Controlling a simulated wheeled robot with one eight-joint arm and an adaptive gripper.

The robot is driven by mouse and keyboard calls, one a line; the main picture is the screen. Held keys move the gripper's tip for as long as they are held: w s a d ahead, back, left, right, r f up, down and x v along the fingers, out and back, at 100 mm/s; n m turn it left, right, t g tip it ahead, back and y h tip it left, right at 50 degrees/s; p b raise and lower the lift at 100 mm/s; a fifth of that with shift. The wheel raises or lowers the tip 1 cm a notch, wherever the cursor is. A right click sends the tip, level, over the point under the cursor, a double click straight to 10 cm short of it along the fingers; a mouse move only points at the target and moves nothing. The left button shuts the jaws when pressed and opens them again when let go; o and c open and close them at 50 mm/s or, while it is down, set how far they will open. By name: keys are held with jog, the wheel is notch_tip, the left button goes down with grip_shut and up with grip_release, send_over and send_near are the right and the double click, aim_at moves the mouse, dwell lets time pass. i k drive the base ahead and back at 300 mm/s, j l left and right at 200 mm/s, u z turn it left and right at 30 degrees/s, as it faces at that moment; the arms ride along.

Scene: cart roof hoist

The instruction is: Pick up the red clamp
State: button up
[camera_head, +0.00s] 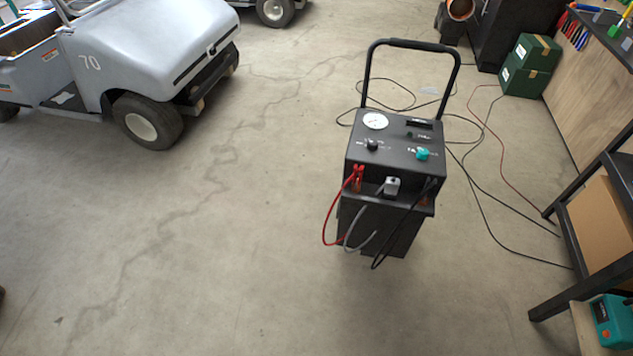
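The red clamp (358,176) hangs at the front left edge of a black wheeled charger unit (400,150). It looks upright, with a red cable (324,226) looping down from it on the left. A grey connector (391,187) sits to its right on the same front ledge, with a grey cable below. A black cable (410,222) hangs at the front right; whether it ends in a clamp is too small to tell. My gripper is not in view, and nothing is touching the red clamp.
A grey cart (150,50) marked 70 stands at the upper left. Cables (480,180) lie on the floor right of the charger. Green boxes (530,65) and a workbench (590,180) line the right side. The floor left and front of the charger is clear.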

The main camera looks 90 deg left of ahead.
aim_at(357, 181)
jog(key=u, duration=2.95)
jog(key=z, duration=4.2)
jog(key=u, duration=4.1)
